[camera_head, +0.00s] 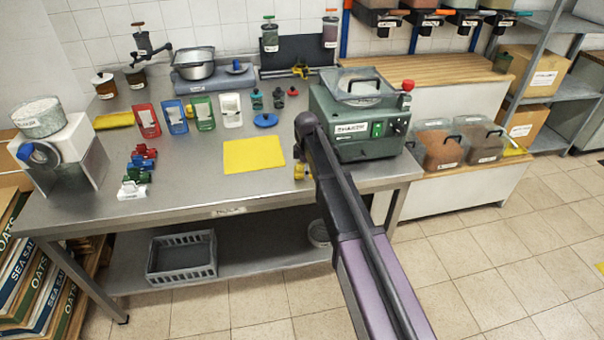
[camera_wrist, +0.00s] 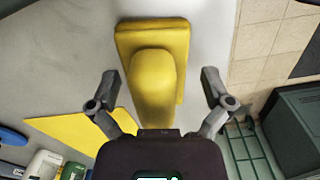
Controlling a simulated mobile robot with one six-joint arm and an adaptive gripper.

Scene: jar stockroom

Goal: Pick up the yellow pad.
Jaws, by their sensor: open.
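The yellow pad (camera_wrist: 179,33) has a flat base and a thick rounded grip rising toward the wrist camera. It stands on the grey steel table. In the head view a small part of it (camera_head: 299,173) shows beside my arm near the table's front edge. My gripper (camera_wrist: 160,78) is open, with one finger on each side of the grip and visible gaps between. In the head view my arm hides the gripper.
A flat yellow sheet (camera_head: 253,154) lies left of the pad on the table (camera_head: 205,180). A green shaker machine (camera_head: 365,122) stands close on the right. Coloured clips (camera_head: 137,172) and scoop-like holders (camera_head: 175,116) are farther left. A grey basket (camera_head: 181,258) is on the lower shelf.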

